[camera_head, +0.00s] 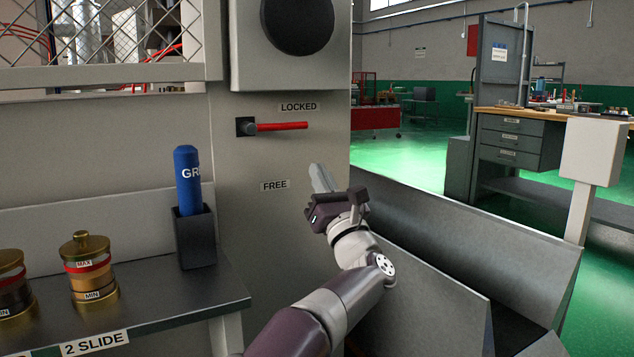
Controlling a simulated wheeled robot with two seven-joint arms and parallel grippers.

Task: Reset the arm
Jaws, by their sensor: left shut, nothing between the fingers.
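My left gripper (320,178) is in the middle of the head view, in front of the pale machine panel (235,235). Its pale fingers point up and to the left, and it is shut and empty. It is to the right of the FREE label (274,185) and below and right of the red lever (280,126). The lever lies level beneath the LOCKED label (298,106), and the gripper is apart from it. My right gripper is not in view.
A grey shelf (150,300) at the left bears a dark holder (195,240) with a blue bottle (187,175) and brass-lidded jars (90,265). A grey metal trough (470,235) is at the right, near my arm. A white post (590,170) stands beyond it. Open green floor is behind.

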